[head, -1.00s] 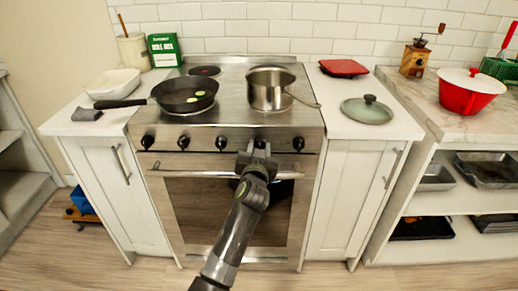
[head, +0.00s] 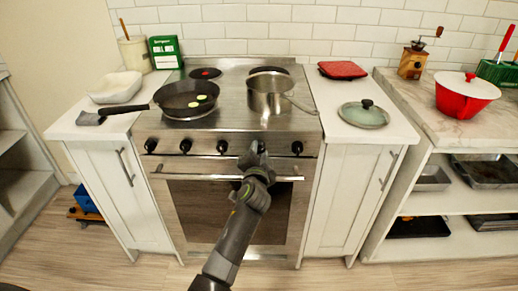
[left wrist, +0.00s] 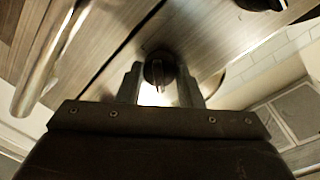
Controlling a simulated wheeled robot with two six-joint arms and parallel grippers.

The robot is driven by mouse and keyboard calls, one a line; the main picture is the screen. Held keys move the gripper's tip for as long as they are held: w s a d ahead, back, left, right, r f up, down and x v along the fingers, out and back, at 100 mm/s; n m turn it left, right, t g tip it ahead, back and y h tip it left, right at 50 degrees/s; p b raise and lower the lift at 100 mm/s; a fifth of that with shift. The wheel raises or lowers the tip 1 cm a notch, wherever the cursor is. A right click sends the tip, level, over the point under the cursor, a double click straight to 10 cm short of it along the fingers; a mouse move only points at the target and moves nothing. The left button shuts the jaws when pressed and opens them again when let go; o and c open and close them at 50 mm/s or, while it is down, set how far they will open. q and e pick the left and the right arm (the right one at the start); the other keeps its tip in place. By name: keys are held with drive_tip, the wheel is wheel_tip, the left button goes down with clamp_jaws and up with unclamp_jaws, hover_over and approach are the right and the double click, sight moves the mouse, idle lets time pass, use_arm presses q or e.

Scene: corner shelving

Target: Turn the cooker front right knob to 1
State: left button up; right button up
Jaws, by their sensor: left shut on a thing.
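The cooker (head: 230,118) has a row of dark knobs along its steel front panel. My left gripper (head: 257,149) is at the second knob from the right and mostly hides it. In the left wrist view this dark round knob (left wrist: 159,68) sits between the two fingers of the left gripper (left wrist: 161,84), which is shut on it. The rightmost knob (head: 297,147) stands free beside the gripper. Small knob markings cannot be read. My right gripper is not in view.
A steel pot (head: 270,97) stands at the right of the hob, and a frying pan (head: 184,99) at the left. The oven handle (head: 200,176) runs just below the knobs. A glass lid (head: 364,115) lies on the right counter. The floor before the cooker is clear.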

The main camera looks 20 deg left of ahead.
use_arm(q)
drive_tip(key=shift+r+m+p, duration=0.1)
drive_tip(key=shift+m+p, duration=0.25)
drive_tip(key=shift+m, duration=1.05)
drive_tip(key=shift+m+p, duration=0.45)
drive_tip(key=shift+m, duration=0.15)
drive_tip(key=o, duration=1)
drive_tip(key=shift+d, duration=0.1)
drive_tip(key=shift+s, duration=0.1)
